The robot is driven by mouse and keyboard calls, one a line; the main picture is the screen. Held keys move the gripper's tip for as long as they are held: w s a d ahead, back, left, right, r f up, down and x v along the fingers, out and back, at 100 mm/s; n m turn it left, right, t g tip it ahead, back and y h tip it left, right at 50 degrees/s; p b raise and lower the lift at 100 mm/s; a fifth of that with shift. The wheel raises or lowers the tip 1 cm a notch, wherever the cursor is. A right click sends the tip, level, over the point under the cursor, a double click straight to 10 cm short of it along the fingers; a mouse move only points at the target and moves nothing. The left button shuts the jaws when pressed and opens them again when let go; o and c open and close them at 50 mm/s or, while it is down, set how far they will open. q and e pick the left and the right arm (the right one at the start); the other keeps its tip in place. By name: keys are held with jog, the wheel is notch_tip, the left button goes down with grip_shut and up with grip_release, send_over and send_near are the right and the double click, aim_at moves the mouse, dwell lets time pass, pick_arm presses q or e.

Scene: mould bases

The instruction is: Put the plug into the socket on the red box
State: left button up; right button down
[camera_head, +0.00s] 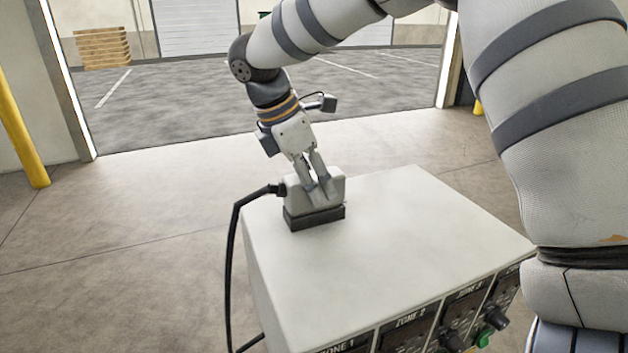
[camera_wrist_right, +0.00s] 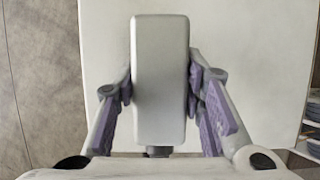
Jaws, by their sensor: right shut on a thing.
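My right gripper (camera_head: 322,187) points down and is shut on a light grey plug (camera_head: 295,198). A black cable (camera_head: 233,235) leaves the plug's left side and hangs down past the cabinet's left edge. Under the plug is a dark block (camera_head: 315,219) at the cabinet top's far left part; I cannot tell whether it is the plug's lower part or a separate piece. In the right wrist view the plug (camera_wrist_right: 160,80) stands between the two purple-padded fingers. No red box shows in either view. My left gripper is not in view.
A pale grey cabinet (camera_head: 400,225) stands in front of me, its top otherwise bare. Its front has zone panels with knobs and a green button (camera_head: 484,337). A yellow post (camera_head: 22,140) stands at left. Wooden pallets (camera_head: 103,47) lie far back. The concrete floor around is clear.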

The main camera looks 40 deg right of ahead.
jog(key=shift+f, duration=0.15)
jog(key=c, duration=1)
grip_release()
jog(key=shift+o, duration=0.2)
jog(key=v, duration=1.2)
jog(key=shift+w, duration=0.1)
jog(key=shift+a+f, duration=0.1)
